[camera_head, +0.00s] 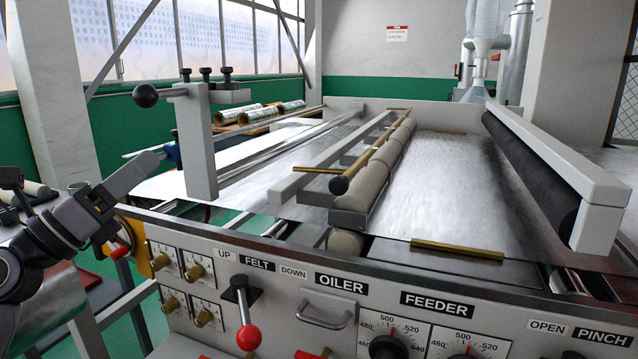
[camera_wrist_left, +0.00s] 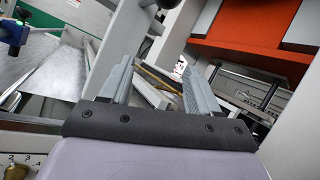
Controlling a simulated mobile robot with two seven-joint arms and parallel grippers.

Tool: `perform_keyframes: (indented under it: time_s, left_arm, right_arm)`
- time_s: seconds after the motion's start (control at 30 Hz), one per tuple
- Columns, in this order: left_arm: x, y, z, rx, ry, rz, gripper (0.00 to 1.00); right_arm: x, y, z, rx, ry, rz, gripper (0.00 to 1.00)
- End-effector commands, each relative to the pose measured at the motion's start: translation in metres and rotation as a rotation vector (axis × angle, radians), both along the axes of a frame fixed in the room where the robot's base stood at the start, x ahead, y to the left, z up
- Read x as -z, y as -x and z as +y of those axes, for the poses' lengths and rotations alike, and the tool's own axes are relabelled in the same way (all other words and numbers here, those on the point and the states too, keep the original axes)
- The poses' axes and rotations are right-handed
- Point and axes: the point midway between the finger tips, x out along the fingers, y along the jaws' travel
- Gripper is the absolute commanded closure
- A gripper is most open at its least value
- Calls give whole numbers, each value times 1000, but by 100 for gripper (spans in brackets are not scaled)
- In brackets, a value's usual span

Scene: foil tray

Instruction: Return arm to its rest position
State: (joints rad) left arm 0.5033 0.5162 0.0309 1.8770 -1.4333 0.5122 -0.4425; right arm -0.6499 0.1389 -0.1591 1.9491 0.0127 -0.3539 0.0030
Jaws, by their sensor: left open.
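My left arm comes in from the left in the head view, and its gripper (camera_head: 150,163) is raised beside the grey upright post (camera_head: 197,145) at the machine's left end. In the left wrist view the two grey fingers of this gripper (camera_wrist_left: 157,88) stand apart with nothing held between them. The fingertips are hard to make out in the head view against the post and a blue part. My right arm and gripper are not in view.
The machine's metal bed (camera_head: 440,190) carries light rollers (camera_head: 375,170) and a black roller (camera_head: 535,170). The front panel has a red-knobbed lever (camera_head: 246,325) and a handle (camera_head: 324,310). A black ball knob (camera_head: 146,95) sticks out above my left gripper.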

Motion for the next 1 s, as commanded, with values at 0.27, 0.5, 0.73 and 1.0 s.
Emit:
perform_keyframes:
  time_s: [0.27,0.5,0.73,1.0]
  left_arm:
    - [133,9,-9,189,693,451,38]
    - [271,45,-8,160,1336,860,38]
    - [410,129,-26,-41,1961,1220,38]
    - [492,223,-58,-298,2421,1437,38]
  right_arm:
    - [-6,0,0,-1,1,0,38]
    - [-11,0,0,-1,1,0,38]
    - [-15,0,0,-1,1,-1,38]
    - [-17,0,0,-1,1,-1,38]
